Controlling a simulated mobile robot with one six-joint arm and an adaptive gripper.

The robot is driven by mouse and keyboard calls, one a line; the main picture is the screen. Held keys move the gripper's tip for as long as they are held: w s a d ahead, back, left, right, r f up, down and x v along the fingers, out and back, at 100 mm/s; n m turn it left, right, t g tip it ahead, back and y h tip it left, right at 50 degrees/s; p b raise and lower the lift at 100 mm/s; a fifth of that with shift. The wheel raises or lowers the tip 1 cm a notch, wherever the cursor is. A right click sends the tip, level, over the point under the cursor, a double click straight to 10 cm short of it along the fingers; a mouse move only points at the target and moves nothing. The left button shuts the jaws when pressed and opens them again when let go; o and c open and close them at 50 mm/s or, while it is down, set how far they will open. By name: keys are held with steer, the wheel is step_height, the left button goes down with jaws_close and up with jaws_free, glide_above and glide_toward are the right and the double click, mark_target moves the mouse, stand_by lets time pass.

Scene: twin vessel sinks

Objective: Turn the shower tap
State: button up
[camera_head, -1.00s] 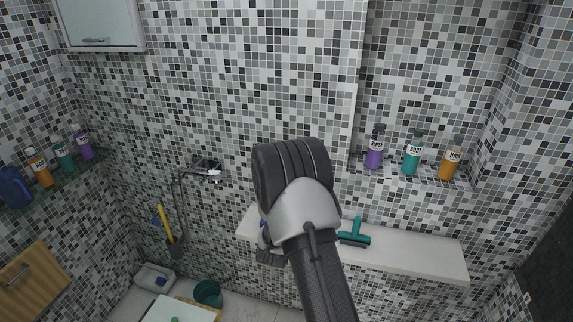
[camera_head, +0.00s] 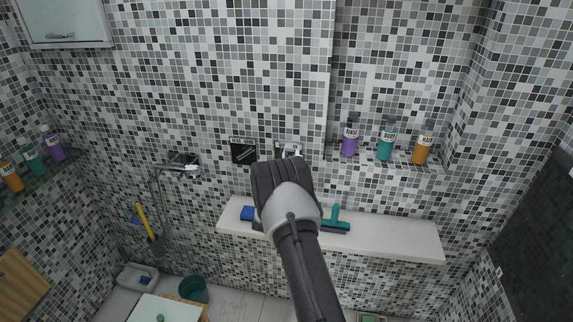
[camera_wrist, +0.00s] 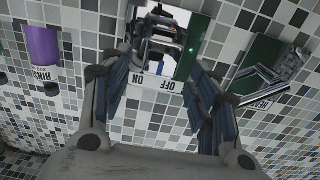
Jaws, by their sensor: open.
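Two fittings are on the mosaic wall beyond my arm. One is a bright plate (camera_head: 288,149) with an ON/OFF label; it shows in the wrist view (camera_wrist: 198,42) with a chrome part on it. The other is a dark plate (camera_head: 243,151) with a chrome lever, seen in the wrist view (camera_wrist: 262,84) at the right, its label only partly readable. A chrome tap (camera_head: 183,164) with a hose is farther left. My gripper (camera_wrist: 160,62) is open and empty, facing the ON/OFF plate, apart from the lever.
A white ledge (camera_head: 395,238) runs below the fittings, with a blue item (camera_head: 247,213) and a teal squeegee (camera_head: 336,222) on it. Purple (camera_head: 350,139), teal (camera_head: 386,144) and orange (camera_head: 423,147) bottles stand in the niche at right. A purple bottle (camera_wrist: 42,50) shows near my gripper's left side.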

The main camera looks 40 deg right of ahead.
steer(key=shift+x, duration=2.4)
steer(key=shift+a, duration=0.1)
steer(key=shift+c, duration=0.5)
steer(key=c, duration=1)
